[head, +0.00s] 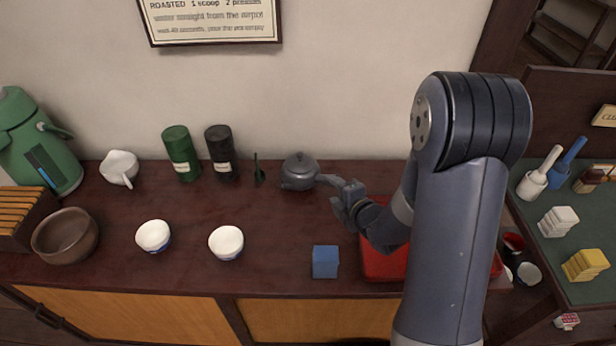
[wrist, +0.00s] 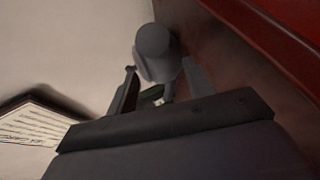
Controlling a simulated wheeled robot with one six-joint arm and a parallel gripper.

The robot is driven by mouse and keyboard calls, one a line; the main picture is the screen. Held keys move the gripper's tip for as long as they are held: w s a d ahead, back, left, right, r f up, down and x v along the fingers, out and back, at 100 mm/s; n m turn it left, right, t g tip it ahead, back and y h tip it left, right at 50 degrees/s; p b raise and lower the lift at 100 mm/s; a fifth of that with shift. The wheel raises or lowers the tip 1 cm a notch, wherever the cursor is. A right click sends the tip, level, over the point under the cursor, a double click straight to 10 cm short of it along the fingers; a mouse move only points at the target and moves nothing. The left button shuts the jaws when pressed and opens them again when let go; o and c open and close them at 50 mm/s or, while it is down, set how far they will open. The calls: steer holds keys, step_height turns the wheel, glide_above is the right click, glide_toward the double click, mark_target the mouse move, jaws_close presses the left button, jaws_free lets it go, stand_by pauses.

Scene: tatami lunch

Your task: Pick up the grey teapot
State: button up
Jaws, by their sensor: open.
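The grey teapot (head: 298,174) stands upright on the dark red-brown counter, near the wall, with its lid on. Its side handle (head: 328,180) points right, toward my gripper. My gripper (head: 346,196) is open, just right of the teapot and close to the handle's end. In the wrist view, a grey rounded part of the teapot (wrist: 153,42) shows ahead of and between the fingers of my gripper (wrist: 162,82). I cannot tell whether the fingers touch the handle. Most of the teapot's body is hidden in the wrist view.
A black canister (head: 221,153) and a green canister (head: 181,154) stand left of the teapot, with a dark green scoop (head: 259,168) between. A blue block (head: 325,262) and a red tray (head: 380,264) lie nearer the front. Two white cups (head: 226,242) (head: 153,236) stand front left.

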mark_target(325, 182)
steer(key=shift+x, duration=1.05)
steer(key=shift+p+x, duration=0.45)
steer(key=shift+x, duration=2.15)
steer(key=shift+d, duration=0.15)
jaws_close()
steer(key=shift+r, duration=0.1)
